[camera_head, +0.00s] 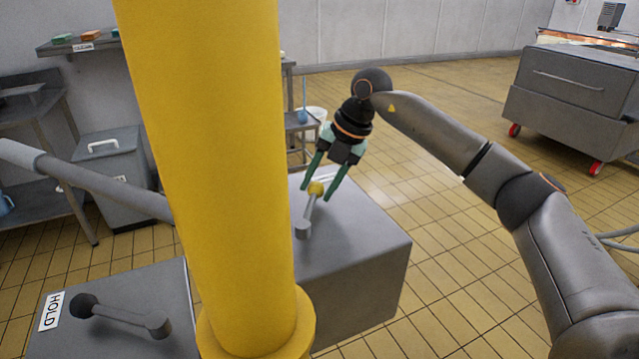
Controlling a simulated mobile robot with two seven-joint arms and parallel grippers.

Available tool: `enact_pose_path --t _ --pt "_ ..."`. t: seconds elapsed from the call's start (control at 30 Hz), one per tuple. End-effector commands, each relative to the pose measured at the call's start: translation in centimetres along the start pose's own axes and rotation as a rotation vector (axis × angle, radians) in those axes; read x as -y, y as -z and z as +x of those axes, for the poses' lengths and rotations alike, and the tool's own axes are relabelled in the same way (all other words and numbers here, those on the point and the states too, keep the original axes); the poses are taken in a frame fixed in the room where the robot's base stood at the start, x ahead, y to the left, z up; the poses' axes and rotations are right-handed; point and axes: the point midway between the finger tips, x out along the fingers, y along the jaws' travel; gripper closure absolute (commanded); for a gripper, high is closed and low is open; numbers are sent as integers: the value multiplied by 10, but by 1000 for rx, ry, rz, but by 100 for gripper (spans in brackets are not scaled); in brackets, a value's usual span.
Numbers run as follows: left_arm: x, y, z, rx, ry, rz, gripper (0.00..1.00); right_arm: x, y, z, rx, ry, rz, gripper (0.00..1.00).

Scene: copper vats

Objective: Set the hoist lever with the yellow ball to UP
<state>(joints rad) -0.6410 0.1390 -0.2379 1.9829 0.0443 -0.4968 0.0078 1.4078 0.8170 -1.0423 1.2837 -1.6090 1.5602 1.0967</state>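The hoist lever with the yellow ball (316,188) stands on top of a grey box (365,240) in the middle. Its short grey rod runs from a pivot (303,229) away from me to the ball. My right gripper (318,191) points down at the ball, with its green fingers apart, one on each side of it in the picture. I cannot tell whether they touch it. A pale label behind the gripper is mostly hidden and cannot be read. My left gripper is not in view.
A thick yellow post (215,170) stands close in front and hides part of the box. At lower left, a black-ball lever (125,318) sits on another grey box beside a HOLD label (50,311). A wheeled grey cabinet (570,95) stands back right. Tiled floor is free between.

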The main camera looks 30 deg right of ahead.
Motion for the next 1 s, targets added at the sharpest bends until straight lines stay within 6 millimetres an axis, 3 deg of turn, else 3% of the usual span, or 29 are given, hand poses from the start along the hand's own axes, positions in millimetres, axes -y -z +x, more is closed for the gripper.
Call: enact_pose_path --t 0.07,0.4,1.0 --pt "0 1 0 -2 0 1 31 0 0 0 0 0 0 62" --pt "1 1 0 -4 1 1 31 0 0 0 0 0 0 100" --pt "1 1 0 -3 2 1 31 0 0 -1 0 0 0 100"
